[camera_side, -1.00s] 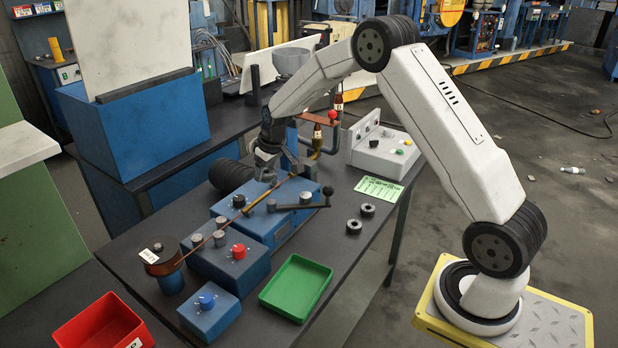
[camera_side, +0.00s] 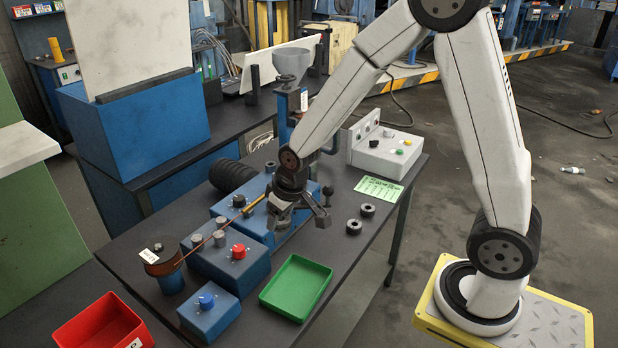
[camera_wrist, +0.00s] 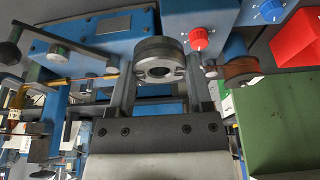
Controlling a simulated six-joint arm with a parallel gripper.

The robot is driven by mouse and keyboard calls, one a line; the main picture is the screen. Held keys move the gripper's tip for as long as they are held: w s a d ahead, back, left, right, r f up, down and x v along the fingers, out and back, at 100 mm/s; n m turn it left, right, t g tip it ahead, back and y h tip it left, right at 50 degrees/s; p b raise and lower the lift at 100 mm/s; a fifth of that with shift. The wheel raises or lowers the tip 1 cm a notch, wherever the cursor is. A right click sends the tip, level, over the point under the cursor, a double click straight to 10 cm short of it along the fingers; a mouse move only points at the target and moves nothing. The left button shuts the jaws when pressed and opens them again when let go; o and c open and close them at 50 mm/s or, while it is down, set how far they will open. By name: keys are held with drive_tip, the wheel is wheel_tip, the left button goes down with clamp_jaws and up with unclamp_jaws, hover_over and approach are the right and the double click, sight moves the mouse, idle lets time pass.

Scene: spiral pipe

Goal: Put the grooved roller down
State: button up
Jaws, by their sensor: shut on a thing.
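The grooved roller (camera_wrist: 158,58) is a dark grey ring with a hole through its middle. In the wrist view it sits between the two fingers of my gripper (camera_wrist: 160,70), which is shut on it. In the side view my gripper (camera_side: 290,212) hangs over the blue boxes, in front of the crank arm. The roller is hard to make out there among the dark fingers. Below the gripper is the blue box (camera_side: 283,238), and whether the roller touches it I cannot tell.
Two black rings (camera_side: 353,227) (camera_side: 367,210) lie on the dark table. A green tray (camera_side: 296,287) is at the front. Blue boxes with a red knob (camera_side: 238,251) and a blue knob (camera_side: 206,301) stand left. A copper spool (camera_side: 163,263) feeds a thin rod. A control box (camera_side: 385,148) stands behind.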

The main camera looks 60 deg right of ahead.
drive_tip(key=shift+s+a, duration=0.25)
drive_tip(key=shift+s, duration=0.2)
hover_over(301, 278)
wheel_tip(301, 278, down, 8)
drive_tip(key=shift+s+f, duration=0.5)
drive_tip(key=shift+f, duration=0.05)
drive_tip(key=shift+f, duration=0.15)
drive_tip(key=shift+f, duration=2.05)
drive_tip(key=shift+f, duration=1.75)
drive_tip(key=shift+f, duration=0.1)
